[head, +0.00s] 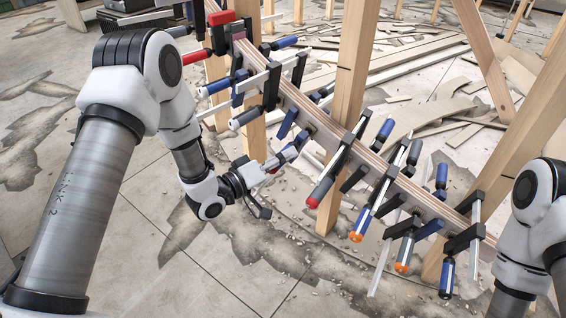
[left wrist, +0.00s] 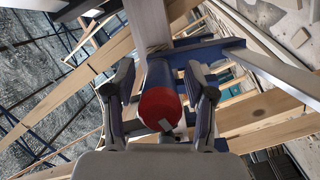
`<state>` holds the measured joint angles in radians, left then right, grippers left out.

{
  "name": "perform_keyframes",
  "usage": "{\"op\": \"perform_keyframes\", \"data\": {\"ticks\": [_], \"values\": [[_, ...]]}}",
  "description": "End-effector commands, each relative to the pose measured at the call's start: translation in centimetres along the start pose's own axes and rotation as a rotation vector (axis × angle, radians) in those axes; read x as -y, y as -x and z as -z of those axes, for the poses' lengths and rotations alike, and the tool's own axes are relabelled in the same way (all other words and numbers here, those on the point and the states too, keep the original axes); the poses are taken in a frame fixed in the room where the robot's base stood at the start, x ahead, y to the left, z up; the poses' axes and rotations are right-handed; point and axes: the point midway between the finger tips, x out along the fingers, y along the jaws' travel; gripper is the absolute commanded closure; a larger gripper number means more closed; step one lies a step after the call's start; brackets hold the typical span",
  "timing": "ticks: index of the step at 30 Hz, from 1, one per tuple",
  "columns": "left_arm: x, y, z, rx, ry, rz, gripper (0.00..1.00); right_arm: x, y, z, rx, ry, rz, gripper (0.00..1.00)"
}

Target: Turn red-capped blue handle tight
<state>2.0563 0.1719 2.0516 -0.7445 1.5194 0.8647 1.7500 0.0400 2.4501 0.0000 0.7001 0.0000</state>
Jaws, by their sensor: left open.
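The red-capped blue handle (left wrist: 160,100) sits between the two fingers of my left gripper (left wrist: 164,97) in the left wrist view, its red end facing the camera. The fingers are open, one on each side of the handle; I cannot tell whether either touches it. In the head view my left gripper (head: 287,158) is at the near side of the curved stringer (head: 300,103), with a bit of red showing at it. The handle is mostly hidden there by the fingers. My right gripper is out of view; only part of my right arm shows.
Many bar clamps line the stringer, some close to my left gripper. A red-ended clamp handle (head: 312,202) and an orange-ended blue handle (head: 360,224) hang to its right. The floor in front is open, with small debris.

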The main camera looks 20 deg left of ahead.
Motion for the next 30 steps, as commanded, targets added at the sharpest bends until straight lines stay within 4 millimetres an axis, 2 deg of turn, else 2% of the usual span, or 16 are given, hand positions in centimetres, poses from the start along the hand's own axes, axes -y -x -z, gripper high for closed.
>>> {"op": "perform_keyframes", "data": {"ticks": [6, 8, 9, 11, 22, 30], "values": [[0.0, -0.1, 0.0, 0.000, 0.000, 0.002, 0.45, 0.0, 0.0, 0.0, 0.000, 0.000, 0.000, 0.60], [0.0, -0.1, 0.0, 0.000, 0.000, 0.002, 0.66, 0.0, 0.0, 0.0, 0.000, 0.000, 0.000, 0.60], [0.0, -0.1, 0.0, 0.000, 0.000, 0.002, 0.81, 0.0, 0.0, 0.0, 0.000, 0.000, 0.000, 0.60], [0.0, -0.1, 0.0, 0.000, 0.000, 0.002, 1.00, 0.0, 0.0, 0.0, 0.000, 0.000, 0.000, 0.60], [-0.1, -0.1, 0.1, 0.000, -0.019, 0.008, 1.00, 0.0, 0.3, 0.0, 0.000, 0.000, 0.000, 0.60], [-0.2, -0.1, 0.1, 0.002, -0.129, 0.039, 1.00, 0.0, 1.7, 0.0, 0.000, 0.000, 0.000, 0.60]]}}
